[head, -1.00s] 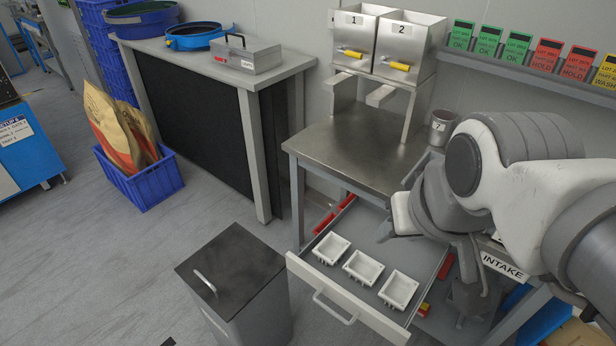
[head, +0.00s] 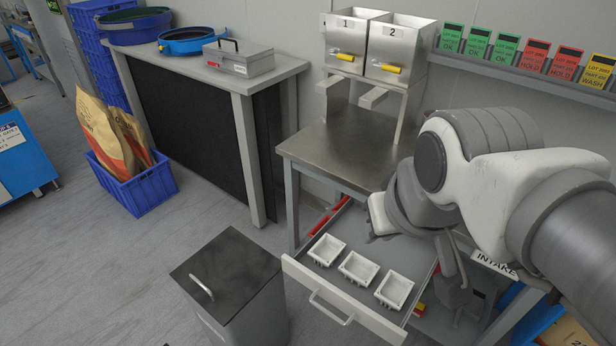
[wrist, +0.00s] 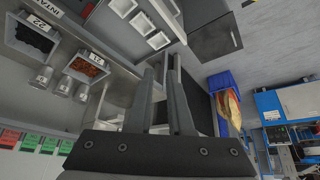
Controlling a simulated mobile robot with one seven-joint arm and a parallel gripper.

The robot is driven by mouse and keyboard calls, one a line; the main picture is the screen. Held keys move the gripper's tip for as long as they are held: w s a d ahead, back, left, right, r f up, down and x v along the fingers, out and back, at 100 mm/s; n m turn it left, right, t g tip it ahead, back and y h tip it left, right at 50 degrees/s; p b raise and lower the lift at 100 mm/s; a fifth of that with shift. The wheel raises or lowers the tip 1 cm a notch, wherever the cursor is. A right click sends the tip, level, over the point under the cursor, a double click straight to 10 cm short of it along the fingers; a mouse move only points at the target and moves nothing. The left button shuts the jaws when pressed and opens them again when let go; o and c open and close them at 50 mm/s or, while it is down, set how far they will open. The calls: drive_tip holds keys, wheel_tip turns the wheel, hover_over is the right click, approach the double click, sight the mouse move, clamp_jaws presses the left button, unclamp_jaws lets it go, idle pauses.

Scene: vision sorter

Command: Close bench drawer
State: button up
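The bench drawer (head: 345,297) is pulled out below the steel-topped bench (head: 345,150). Its pale front with a bar handle (head: 330,309) faces the lower left, and white trays (head: 358,268) lie in a row inside. My gripper (wrist: 162,70) shows two separated fingers with nothing between them in the wrist view. In the head view it hangs above the right rear part of the drawer, apart from the front, and is partly hidden by my arm. The drawer also shows at the top of the wrist view (wrist: 128,28).
A grey lidded bin (head: 230,285) stands close to the drawer's left front corner. Hoppers 1 and 2 (head: 375,45) stand on the bench. A blue crate with bags (head: 140,190) is on the floor at left. Open floor lies left of the bin.

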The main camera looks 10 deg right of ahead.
drive_tip(key=w+f+n+b, duration=0.1)
drive_tip(key=f+n, duration=0.1)
drive_tip(key=w+f+n+b, duration=0.1)
drive_tip(key=f+n+b, duration=0.1)
drive_tip(key=f, duration=0.1)
drive_tip(key=w+f+n+g+h+b, duration=0.1)
drive_tip(key=w+f+n+b, duration=0.1)
drive_tip(key=f, duration=0.1)
drive_tip(key=shift+a, duration=0.1)
clamp_jaws()
drive_tip(key=n+g+h+b, duration=0.1)
drive_tip(key=n+g+b, duration=0.2)
drive_tip(key=n+b, duration=1.4)
approach(320, 291)
drive_tip(key=f+n, duration=0.1)
drive_tip(key=f, duration=0.1)
drive_tip(key=f+n+b, duration=0.1)
drive_tip(key=f, duration=0.1)
drive_tip(key=s+d+f+n+b, duration=0.1)
drive_tip(key=f, duration=0.1)
drive_tip(key=shift+d+n, duration=0.1)
drive_tip(key=shift+n, duration=0.2)
drive_tip(key=shift+r, duration=0.15)
